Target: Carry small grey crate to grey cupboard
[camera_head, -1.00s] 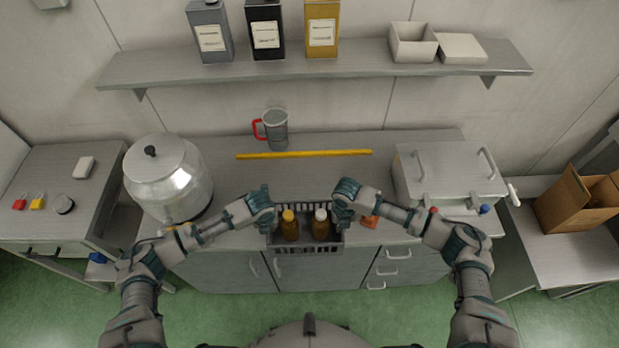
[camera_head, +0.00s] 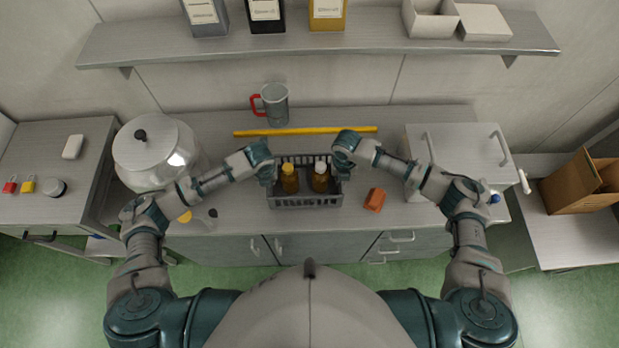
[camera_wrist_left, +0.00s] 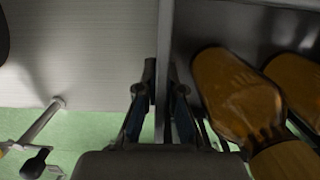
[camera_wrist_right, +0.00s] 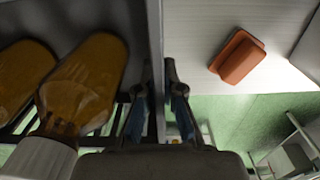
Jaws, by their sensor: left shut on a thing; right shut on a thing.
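The small grey crate (camera_head: 306,202) has slatted sides and holds two brown bottles, one with a yellow cap (camera_head: 289,179) and one with a white cap (camera_head: 320,178). It is over the front part of the grey cupboard's worktop (camera_head: 240,217); I cannot tell whether it touches it. My left gripper (camera_head: 268,178) is shut on the crate's left wall, which shows between the fingers in the left wrist view (camera_wrist_left: 166,60). My right gripper (camera_head: 344,172) is shut on the right wall, seen in the right wrist view (camera_wrist_right: 155,40). The crate looks level.
An orange block (camera_head: 374,199) lies just right of the crate. A yellow bar (camera_head: 305,131) and a jug with a red handle (camera_head: 275,104) are behind it. A steel pot (camera_head: 155,155) stands left, a grey lidded box (camera_head: 460,150) right. A shelf (camera_head: 320,36) hangs above.

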